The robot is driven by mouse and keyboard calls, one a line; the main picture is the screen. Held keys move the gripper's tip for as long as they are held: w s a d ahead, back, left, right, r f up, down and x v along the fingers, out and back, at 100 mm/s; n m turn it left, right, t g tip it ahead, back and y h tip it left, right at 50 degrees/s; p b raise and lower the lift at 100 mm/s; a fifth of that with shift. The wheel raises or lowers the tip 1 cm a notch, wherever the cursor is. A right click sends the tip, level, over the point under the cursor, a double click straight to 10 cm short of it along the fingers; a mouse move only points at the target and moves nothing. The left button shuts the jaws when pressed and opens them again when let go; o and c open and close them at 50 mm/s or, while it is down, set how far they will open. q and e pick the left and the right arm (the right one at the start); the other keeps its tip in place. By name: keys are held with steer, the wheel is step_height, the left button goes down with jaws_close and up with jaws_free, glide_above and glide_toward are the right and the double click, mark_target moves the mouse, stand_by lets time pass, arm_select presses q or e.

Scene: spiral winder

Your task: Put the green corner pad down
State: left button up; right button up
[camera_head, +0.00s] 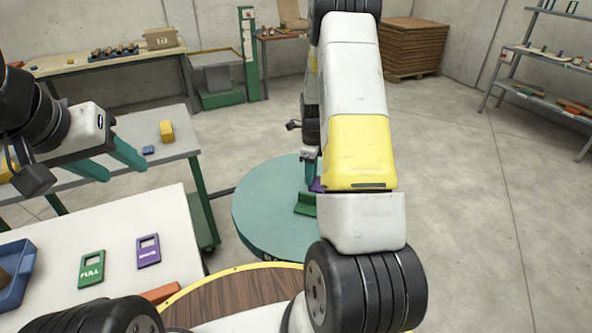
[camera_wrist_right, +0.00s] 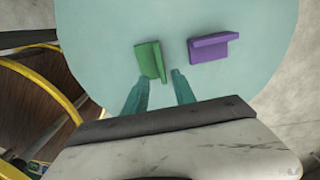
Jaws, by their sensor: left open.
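The green corner pad (camera_head: 306,203) rests on the round teal table; it also shows in the right wrist view (camera_wrist_right: 150,62), just beyond my right fingertips. My right gripper (camera_wrist_right: 160,77) is open, its two teal fingers apart with nothing between them. In the head view the right gripper (camera_head: 310,156) is partly hidden by my arm and points down over the table. My left gripper (camera_head: 122,166) is open and empty above the tables at the left.
A purple corner pad (camera_wrist_right: 212,46) lies to the right of the green one on the teal table (camera_head: 258,213). A white table (camera_head: 120,230) holds a green FULL card (camera_head: 91,268), a purple card (camera_head: 148,251) and a blue bin (camera_head: 14,275). A wood-topped round with yellow rim (camera_head: 225,297) is in front.

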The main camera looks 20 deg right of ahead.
steer(key=s+a+r+n+t, duration=0.1)
steer(key=s+a+r+n, duration=0.25)
steer(key=r, duration=0.45)
steer(key=s+a+r+n+t+y, duration=0.1)
steer(key=s+a+r+n, duration=0.1)
steer(key=r+n, duration=0.45)
steer(key=s+a+r+n+t, duration=0.1)
steer(key=s+a+r+n, duration=0.15)
steer(key=r, duration=0.75)
steer(key=s+a+r+n+t, duration=0.1)
steer(key=s+a+r+n, duration=0.1)
steer(key=s+n, duration=0.2)
steer(key=s+a+r+n+t, duration=0.1)
steer(key=s+a+r+n, duration=0.1)
steer(key=s+n, duration=0.3)
steer(key=s+a+r+n+t+y, duration=0.1)
steer(key=s+a+r+n, duration=0.1)
steer(key=s, duration=0.7)
steer(key=shift+a+r+n, duration=0.25)
steer(key=shift+r+n, duration=0.55)
steer(key=shift+n, duration=0.45)
